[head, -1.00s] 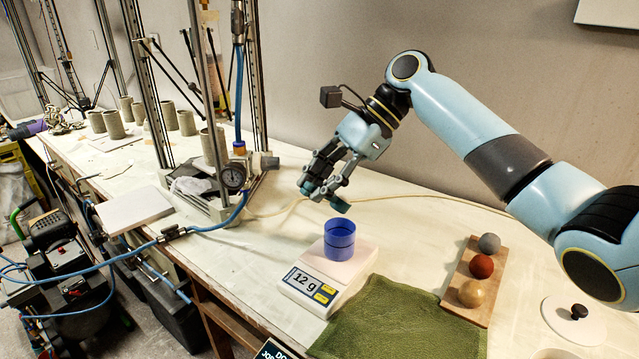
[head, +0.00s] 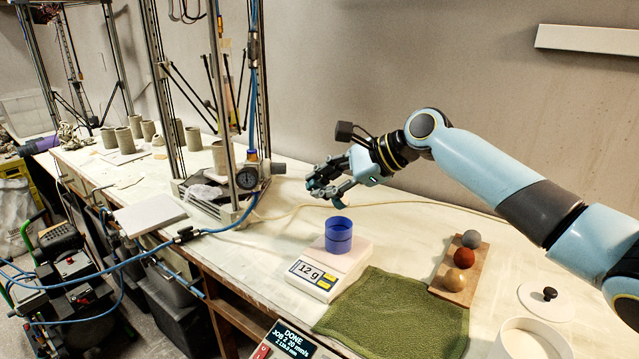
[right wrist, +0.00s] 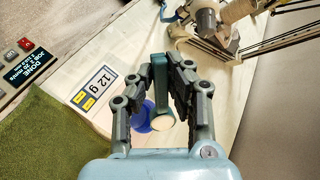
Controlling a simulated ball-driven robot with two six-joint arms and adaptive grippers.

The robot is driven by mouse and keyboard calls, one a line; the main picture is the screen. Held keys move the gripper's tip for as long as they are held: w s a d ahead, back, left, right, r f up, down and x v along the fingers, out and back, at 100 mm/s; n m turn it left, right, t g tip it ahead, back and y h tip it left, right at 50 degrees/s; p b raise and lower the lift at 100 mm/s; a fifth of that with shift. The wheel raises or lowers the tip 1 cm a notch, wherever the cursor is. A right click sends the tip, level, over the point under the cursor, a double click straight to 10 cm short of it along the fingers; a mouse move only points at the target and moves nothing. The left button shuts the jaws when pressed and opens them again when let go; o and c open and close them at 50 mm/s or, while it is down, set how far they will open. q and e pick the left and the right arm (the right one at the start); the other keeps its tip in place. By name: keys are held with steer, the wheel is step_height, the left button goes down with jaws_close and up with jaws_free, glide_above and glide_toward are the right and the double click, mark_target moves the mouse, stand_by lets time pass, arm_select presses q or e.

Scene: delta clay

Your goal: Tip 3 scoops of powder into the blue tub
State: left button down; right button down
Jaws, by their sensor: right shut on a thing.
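The blue tub (head: 338,240) stands upright on a white scale (head: 352,262), whose display reads 12 g. My right gripper (head: 322,184) is shut on a teal scoop (head: 338,202) and holds it above the tub, apart from its rim. In the right wrist view the scoop's handle (right wrist: 159,72) is between the fingers, and pale powder (right wrist: 162,123) shows in its round bowl. The tub (right wrist: 141,117) is partly hidden behind the scoop there. The inside of the tub is hidden. My left gripper is not in view.
A white container (head: 530,340) stands at the lower right, with a knobbed lid (head: 546,298) behind it. A board (head: 462,265) with three balls lies right of a green towel (head: 395,315). A metal frame (head: 225,205) stands left of the scale.

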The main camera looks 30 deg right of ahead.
steer(key=m+t+h+b, duration=0.1)
steer(key=t, duration=0.1)
steer(key=m+t+h+b, duration=0.1)
steer(key=t, duration=0.1)
steer(key=s+a+m+t+h+b, duration=0.1)
steer(key=t+h+b, duration=0.1)
steer(key=t, duration=0.1)
steer(key=shift+r, duration=0.1)
steer(key=shift+w+d+r+m+h+p, duration=0.1)
steer(key=shift+r+m+h+p, duration=0.25)
steer(key=shift+p, duration=0.3)
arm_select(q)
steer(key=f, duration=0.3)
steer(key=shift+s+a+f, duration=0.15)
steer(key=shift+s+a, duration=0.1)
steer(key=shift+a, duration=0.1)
arm_select(e)
steer(key=shift+d+f+t, duration=0.1)
steer(key=shift+f+t, duration=0.2)
